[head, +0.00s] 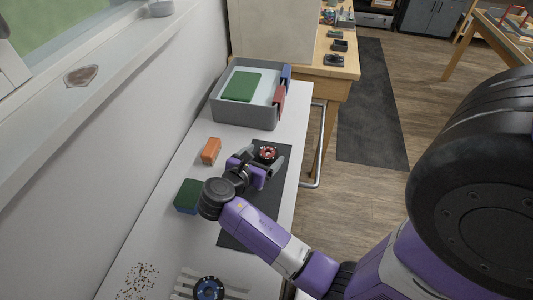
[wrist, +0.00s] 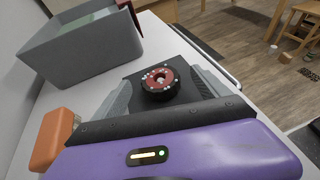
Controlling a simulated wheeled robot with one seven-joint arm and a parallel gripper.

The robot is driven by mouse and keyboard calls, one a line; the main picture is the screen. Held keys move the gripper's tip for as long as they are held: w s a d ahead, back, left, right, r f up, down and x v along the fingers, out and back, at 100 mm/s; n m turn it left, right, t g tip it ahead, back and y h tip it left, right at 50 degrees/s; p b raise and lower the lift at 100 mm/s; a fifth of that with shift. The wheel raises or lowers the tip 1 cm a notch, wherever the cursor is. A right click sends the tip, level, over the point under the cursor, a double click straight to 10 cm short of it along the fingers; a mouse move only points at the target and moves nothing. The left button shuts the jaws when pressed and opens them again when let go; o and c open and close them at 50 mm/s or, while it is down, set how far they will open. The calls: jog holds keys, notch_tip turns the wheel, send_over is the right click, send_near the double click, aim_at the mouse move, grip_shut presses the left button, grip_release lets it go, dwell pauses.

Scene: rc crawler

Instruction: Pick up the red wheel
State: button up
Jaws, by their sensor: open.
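The red wheel, a black tyre with a red hub, shows beyond my gripper in the head view (head: 267,153). In the wrist view the wheel (wrist: 160,84) lies flat over the dark mat. My gripper (head: 266,161) is open and low over the bench, with its grey fingers spread. In the wrist view one finger is left of the wheel and one right of it, and the wheel appears between their tips. I cannot tell whether either finger touches it. Nothing is held.
The dark mat (head: 240,232) lies on the white bench. A grey bin (head: 245,118) is beyond the wheel. A blue-hubbed wheel (head: 208,288) is at the near end. The wall bounds the left.

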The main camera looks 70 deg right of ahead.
aim_at(270, 151)
jog(key=x, duration=0.4)
jog(key=shift+d+f, duration=0.1)
jog(key=shift+f, duration=0.2)
jog(key=c, duration=1.4)
